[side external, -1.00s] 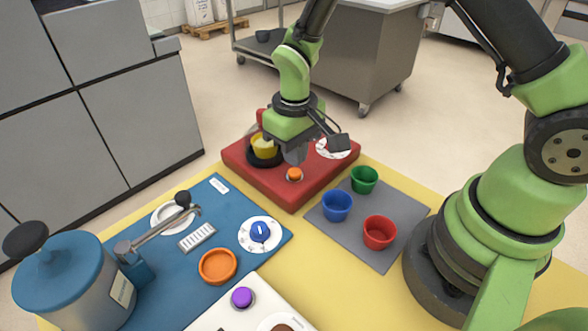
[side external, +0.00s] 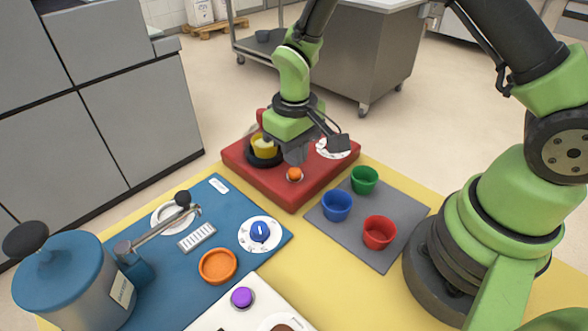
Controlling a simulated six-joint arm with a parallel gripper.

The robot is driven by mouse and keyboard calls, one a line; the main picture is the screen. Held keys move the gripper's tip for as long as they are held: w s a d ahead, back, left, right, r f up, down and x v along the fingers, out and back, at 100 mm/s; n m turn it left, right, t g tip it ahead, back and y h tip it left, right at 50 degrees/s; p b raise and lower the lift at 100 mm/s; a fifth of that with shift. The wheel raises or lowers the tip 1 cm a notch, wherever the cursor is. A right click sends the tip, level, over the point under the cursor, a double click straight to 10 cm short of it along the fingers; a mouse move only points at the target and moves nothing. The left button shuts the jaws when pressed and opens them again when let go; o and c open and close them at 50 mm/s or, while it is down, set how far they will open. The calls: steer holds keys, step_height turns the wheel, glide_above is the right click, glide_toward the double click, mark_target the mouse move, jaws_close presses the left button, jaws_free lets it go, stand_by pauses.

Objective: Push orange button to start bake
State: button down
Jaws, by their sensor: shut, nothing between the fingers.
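The orange button (side external: 295,174) sits in a pale ring on the front part of the red base (side external: 291,200). My gripper (side external: 294,158) is shut and empty, pointing down just behind and above the button in this view. I cannot tell whether its tip touches the button. A yellow cup (side external: 264,147) stands in a black ring on the red base, left of my gripper. A white dial (side external: 334,148) lies on the base to the right, partly hidden by my gripper's camera.
A grey mat (side external: 388,246) holds a blue cup (side external: 337,205), a green cup (side external: 364,180) and a red cup (side external: 380,232). A blue panel (side external: 210,207) with a lever, blue knob (side external: 260,231) and orange dish (side external: 218,266) lies left. A purple button (side external: 242,297) is in front.

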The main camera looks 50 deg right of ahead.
steer(key=shift+f, duration=1.25)
stand_by(0.4)
steer(key=shift+r, duration=3.5)
step_height(320, 180, up, 9)
steer(key=s+m+t, duration=0.1)
steer(key=s+t, duration=0.1)
steer(key=s, duration=0.1)
steer(key=s+d+r+m+t+y, duration=0.1)
steer(key=s+r+t, duration=0.4)
steer(key=s+r, duration=0.5)
steer(key=s+m+y, duration=0.1)
steer(key=s+m, duration=0.1)
steer(key=s, duration=0.2)
steer(key=shift+d+r, duration=0.15)
steer(key=shift+d, duration=0.25)
